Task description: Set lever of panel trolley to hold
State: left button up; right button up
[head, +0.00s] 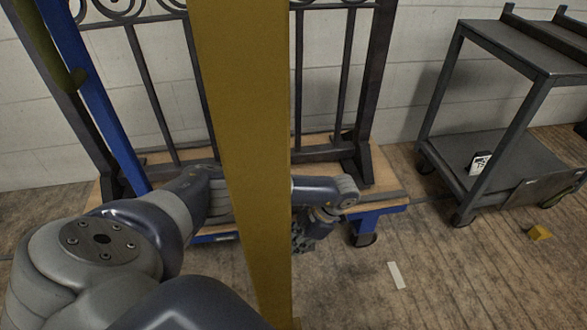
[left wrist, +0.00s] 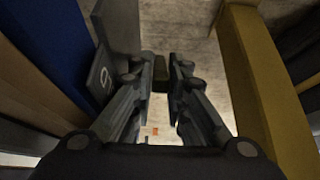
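The panel trolley (head: 378,211) has a wooden deck and blue frame and carries a dark scroll gate (head: 148,90). My left arm reaches behind a yellow post to the trolley's front edge. My left gripper (head: 305,238) points down there, partly hidden by the post. In the left wrist view the left gripper (left wrist: 162,72) has its fingers apart. A small dark brown block (left wrist: 160,74), possibly the lever's end, shows between the fingertips; contact is unclear. A dark plate with a pale round mark (left wrist: 103,80) is left of the fingers. The lever's setting cannot be read. My right gripper is not seen.
The yellow post (head: 245,130) stands close in front, and its side shows right of the fingers in the left wrist view (left wrist: 262,85). A grey shelf cart (head: 480,195) stands at right. A yellow block (head: 540,232) and a white strip (head: 396,275) lie on open floor.

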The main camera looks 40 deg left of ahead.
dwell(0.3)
pick_arm(q)
jog(key=v, duration=1.2)
